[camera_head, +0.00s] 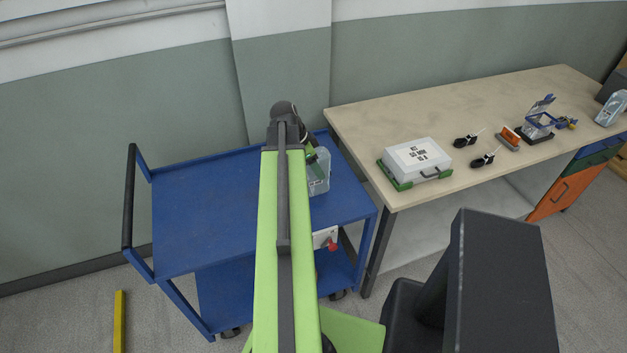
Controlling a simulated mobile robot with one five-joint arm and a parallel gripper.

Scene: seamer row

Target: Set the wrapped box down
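A pale, translucent box (319,174), seemingly the wrapped box, is at the right back part of the blue cart's top (205,210). My gripper (314,158) is right at its upper left side, at the far end of my green arm. The arm hides part of the gripper and the box's left side. I cannot tell whether the fingers close on the box, or whether its underside touches the cart top.
The cart top left of my arm is clear. A workbench (450,110) stands to the right, with a white case with a green base (416,160), two dark-handled tools (484,160) and a blue-framed device (538,118). A white-and-red item (326,240) is on the cart's lower shelf.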

